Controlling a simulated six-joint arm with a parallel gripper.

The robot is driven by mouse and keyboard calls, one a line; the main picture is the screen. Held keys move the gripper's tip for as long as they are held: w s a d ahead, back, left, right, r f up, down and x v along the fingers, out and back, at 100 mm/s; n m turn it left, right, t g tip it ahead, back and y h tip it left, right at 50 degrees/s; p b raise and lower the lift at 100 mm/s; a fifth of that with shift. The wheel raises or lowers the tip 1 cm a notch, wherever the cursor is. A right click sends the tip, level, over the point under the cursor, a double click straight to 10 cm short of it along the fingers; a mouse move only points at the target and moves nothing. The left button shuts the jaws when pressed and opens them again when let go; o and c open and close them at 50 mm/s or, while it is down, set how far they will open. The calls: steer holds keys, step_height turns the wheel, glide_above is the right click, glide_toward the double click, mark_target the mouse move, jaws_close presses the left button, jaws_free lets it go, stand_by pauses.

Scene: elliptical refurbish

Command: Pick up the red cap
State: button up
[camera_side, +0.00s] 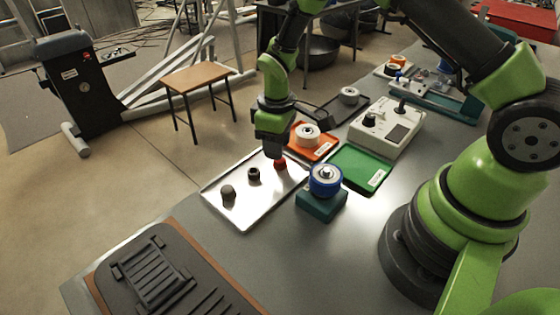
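The red cap (281,163) sits at the far right end of a shiny metal tray (243,213). It is the last in a row with a small dark part (254,174) and a brown rounded cap (228,193). My gripper (277,154) points down directly above the red cap, with its tips close to or around the cap's top. The fingers are small and dark here, so I cannot tell whether they are open or shut, or whether they touch the cap.
An orange tray (325,150) with a white roll (307,134) lies behind my gripper. A green tray (350,172), a teal block (320,203) bearing a blue wheel (325,180), and a white control box (388,130) stand to the right. A black ribbed pad (160,280) lies in front.

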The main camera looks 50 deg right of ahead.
step_height(320, 180, down, 4)
steer(key=shift+r, duration=0.1)
steer(key=c, duration=0.5)
steer(key=shift+c, duration=0.2)
steer(key=shift+r, duration=0.1)
